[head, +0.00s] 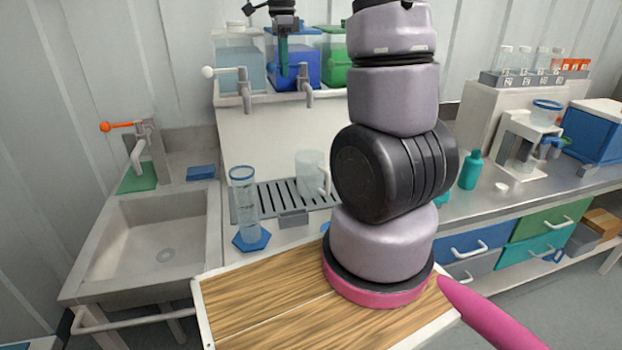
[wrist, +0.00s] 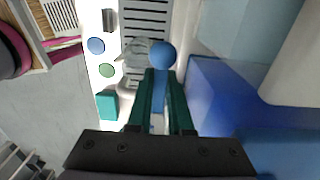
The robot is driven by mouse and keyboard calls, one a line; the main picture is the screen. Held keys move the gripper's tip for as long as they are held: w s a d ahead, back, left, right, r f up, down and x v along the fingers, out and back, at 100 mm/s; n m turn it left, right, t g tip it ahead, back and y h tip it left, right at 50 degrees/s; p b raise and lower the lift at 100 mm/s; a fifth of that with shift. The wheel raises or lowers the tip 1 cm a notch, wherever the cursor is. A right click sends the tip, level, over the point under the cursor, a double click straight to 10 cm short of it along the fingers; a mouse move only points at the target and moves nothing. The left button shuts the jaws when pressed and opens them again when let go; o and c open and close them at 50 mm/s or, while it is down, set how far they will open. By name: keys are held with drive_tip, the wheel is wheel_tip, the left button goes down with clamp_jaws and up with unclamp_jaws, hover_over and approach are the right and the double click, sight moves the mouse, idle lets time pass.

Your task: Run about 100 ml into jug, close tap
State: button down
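My gripper (head: 282,76) points down in front of the blue vessel (head: 306,66) on the shelf. In the wrist view its two green fingers (wrist: 160,78) lie close together, with a blue ball knob (wrist: 163,55) right at their tips. A narrow blue strip shows between the fingers; I cannot tell whether they grip it. The tap (head: 306,92) of the blue vessel shows beside the fingers; its handle is mostly hidden in the head view. The clear jug (head: 309,172) stands on the drain grate below, partly behind my arm; any contents are unclear. It also shows in the wrist view (wrist: 136,54).
A pale-blue vessel (head: 240,62) with a white-knobbed tap (head: 208,72) stands left, a green vessel (head: 336,68) right. A tall measuring cylinder (head: 245,208) stands before the grate (head: 270,200). A sink (head: 160,235) is at left. A teal bottle (head: 471,171) stands right of my arm.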

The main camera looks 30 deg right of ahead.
drive_tip(key=s+n, duration=0.1)
drive_tip(key=n, duration=0.1)
drive_tip(key=s+n, duration=0.1)
drive_tip(key=n, duration=0.2)
drive_tip(key=shift+s, duration=0.2)
idle(7.3)
